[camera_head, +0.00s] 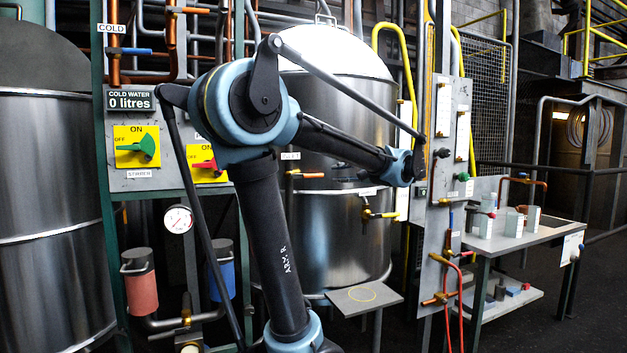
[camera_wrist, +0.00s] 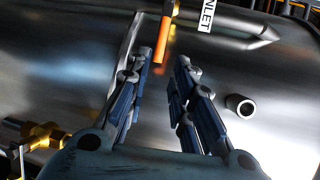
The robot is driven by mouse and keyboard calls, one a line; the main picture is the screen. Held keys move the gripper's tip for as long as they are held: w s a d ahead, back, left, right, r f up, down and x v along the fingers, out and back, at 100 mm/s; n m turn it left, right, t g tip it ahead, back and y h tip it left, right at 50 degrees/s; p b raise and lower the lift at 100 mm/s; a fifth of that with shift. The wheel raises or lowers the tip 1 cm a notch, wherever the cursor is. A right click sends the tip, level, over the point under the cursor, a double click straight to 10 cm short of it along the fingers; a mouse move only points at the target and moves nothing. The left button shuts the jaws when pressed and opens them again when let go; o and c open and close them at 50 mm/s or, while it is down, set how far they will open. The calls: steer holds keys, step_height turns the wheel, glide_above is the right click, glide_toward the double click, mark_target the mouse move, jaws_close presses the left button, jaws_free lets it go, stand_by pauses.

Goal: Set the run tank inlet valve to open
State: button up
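In the head view an INLET label (camera_head: 290,156) is on the steel tank (camera_head: 345,235). Just below it is a valve with an orange lever handle (camera_head: 312,175), lying about level and pointing right. In the wrist view the label (camera_wrist: 206,14) appears turned, and the orange handle (camera_wrist: 162,40) runs up and down the picture. My gripper (camera_wrist: 158,68) is open there, fingers spread. The handle's lower end shows between and just beyond the fingertips; I cannot tell whether they touch it.
A brass valve with a yellow handle (camera_head: 384,215) sits lower on the tank. A small grey shelf (camera_head: 362,299) juts out below. A short pipe stub (camera_wrist: 240,104) shows right of my fingers in the wrist view. A bench (camera_head: 520,236) stands at right.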

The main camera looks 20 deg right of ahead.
mark_target(318, 175)
steer(key=x, duration=1.2)
steer(key=shift+w+a+f, duration=0.1)
steer(key=shift+w, duration=0.2)
jaws_close()
